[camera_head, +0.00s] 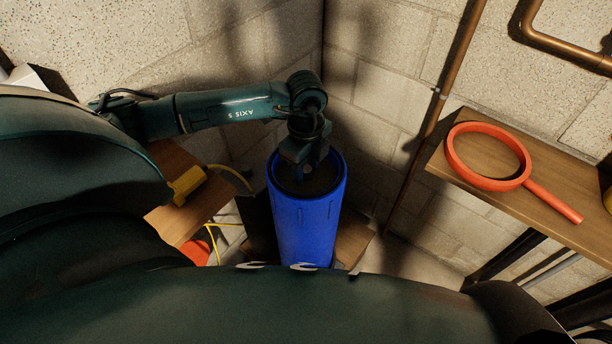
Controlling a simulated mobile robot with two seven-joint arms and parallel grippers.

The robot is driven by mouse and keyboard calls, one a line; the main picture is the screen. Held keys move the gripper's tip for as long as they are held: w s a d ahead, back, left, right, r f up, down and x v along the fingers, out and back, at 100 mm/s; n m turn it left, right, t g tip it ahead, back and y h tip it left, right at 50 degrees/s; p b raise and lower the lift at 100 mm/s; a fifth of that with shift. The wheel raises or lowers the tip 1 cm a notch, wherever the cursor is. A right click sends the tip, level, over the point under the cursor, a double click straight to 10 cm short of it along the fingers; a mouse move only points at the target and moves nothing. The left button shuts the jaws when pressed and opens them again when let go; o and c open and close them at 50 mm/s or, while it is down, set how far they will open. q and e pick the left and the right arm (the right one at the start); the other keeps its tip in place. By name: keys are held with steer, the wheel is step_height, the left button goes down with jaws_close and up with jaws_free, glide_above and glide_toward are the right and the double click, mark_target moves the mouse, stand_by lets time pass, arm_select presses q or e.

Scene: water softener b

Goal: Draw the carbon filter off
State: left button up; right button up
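A tall blue cylinder (305,228) stands upright in the corner, with a round rim and a dark inside at its top. I cannot tell whether it is the carbon filter itself or a housing around it. My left gripper (308,172) points down over the cylinder's top, with its fingertips at the dark opening inside the rim. A small pale spot shows between the fingers, but whether they are shut on anything is too dark and small to tell. My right gripper is out of view.
A red ring-shaped wrench (490,182) lies on a wooden shelf (450,183) at the right. Copper pipes (457,62) run along the block walls. A yellow connector (188,185) with a yellow cable sits by a wooden surface (170,218) at the left. My own body hides the foreground.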

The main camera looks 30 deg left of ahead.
arm_select(q)
steer(key=c, duration=0.8)
steer(key=shift+w+r, duration=0.1)
jaws_close()
steer(key=shift+r+p, duration=0.3)
steer(key=shift+r, duration=0.05)
